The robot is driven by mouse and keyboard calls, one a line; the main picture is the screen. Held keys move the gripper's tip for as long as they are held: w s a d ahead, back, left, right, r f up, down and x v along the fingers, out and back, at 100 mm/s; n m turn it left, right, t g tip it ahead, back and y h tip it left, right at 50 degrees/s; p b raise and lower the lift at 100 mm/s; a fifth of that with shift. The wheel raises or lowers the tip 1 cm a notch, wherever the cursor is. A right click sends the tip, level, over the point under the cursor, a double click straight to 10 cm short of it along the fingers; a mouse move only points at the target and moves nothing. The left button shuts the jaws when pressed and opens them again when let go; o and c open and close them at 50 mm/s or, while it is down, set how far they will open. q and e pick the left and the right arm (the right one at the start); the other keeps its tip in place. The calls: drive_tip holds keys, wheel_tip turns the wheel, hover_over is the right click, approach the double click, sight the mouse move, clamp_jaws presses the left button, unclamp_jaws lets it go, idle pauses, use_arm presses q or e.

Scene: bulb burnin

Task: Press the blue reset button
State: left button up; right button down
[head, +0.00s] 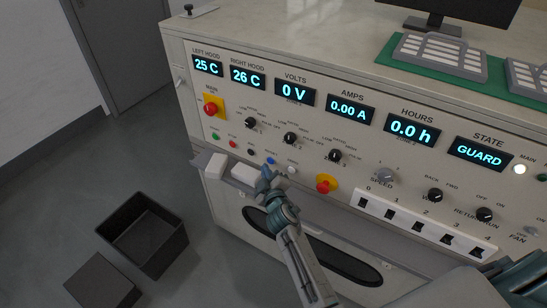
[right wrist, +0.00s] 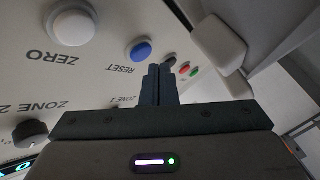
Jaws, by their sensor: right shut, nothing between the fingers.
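The blue reset button (head: 270,160) is on the lower left of the cream control panel, just above my right gripper (head: 268,178) in the head view. In the right wrist view the blue button (right wrist: 141,51) sits beside the label RESET. My right gripper (right wrist: 160,72) is shut and empty, its fingertips just below and right of the button in that view. A gap shows between them in the picture; I cannot tell how far the tips are from the panel. My left gripper is not in view.
A white ZERO button (right wrist: 74,24) is beside the blue one. Small green and red buttons (right wrist: 184,70) are on the other side. A red emergency knob (head: 325,184) is to the right. An open dark bin (head: 178,262) stands on the floor.

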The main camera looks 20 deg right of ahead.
drive_tip(key=shift+r, duration=0.1)
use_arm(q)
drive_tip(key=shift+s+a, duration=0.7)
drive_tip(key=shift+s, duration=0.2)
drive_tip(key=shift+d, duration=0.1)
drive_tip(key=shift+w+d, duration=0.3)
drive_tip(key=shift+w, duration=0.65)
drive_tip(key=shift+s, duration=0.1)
